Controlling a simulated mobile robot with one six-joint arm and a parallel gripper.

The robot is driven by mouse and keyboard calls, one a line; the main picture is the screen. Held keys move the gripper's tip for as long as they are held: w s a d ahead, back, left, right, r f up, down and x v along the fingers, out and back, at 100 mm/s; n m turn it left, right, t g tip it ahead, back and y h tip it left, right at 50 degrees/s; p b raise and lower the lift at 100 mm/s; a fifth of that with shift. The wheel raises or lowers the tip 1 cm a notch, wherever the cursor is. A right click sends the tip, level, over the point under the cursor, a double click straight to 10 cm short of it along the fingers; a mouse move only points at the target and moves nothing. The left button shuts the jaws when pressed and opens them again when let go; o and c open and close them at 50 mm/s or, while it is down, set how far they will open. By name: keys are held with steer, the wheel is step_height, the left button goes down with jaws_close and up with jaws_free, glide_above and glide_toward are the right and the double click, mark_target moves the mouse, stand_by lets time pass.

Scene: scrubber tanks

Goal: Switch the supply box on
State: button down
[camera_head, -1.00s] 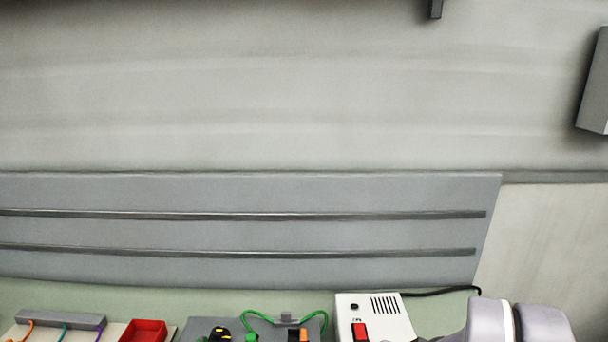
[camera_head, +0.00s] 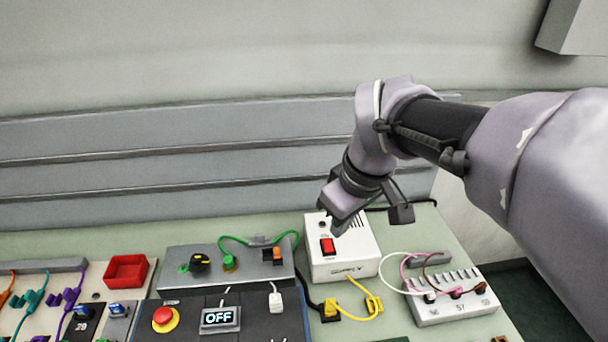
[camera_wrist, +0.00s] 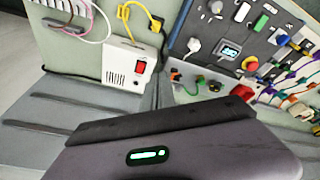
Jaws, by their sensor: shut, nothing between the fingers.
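The supply box (camera_head: 352,262) is a white box with a red rocker switch (camera_head: 328,247) on its top left and a vent grille. It stands on the bench right of centre in the head view. In the wrist view the box (camera_wrist: 117,68) is upper left of centre, with its red switch (camera_wrist: 140,68) in clear view. My gripper (camera_head: 336,228) is shut and empty, pointing down over the box close to the switch. I cannot tell whether it touches the box. A part of my wrist fills the bottom of the wrist view.
A dark panel has a display (camera_head: 220,319) reading OFF and a red emergency button (camera_head: 165,319). A grey box (camera_head: 200,268) with a green cable is left. A white terminal block (camera_head: 455,303) with looped wires is right. Yellow leads (camera_head: 362,303) lie in front. A red tray (camera_head: 126,271) is far left.

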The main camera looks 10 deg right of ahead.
steer(key=w+d+f+n+g+p, duration=0.1)
steer(key=w+f+n+p, duration=0.1)
steer(key=w+f+n, duration=0.2)
steer(key=w+d+f+n+g+h+p, duration=0.1)
steer(key=w+f+n+g, duration=0.1)
steer(key=w+n, duration=0.5)
steer(key=w+f, duration=0.1)
steer(key=w, duration=0.2)
steer(key=shift+w+d+f+p, duration=0.15)
steer(key=shift+w+f+p, duration=0.2)
steer(key=shift+f, duration=0.05)
steer(key=shift+w+r+p, duration=0.35)
steer(key=shift+w+p, duration=0.4)
steer(key=shift+p, duration=0.55)
steer(key=shift+f, duration=0.1)
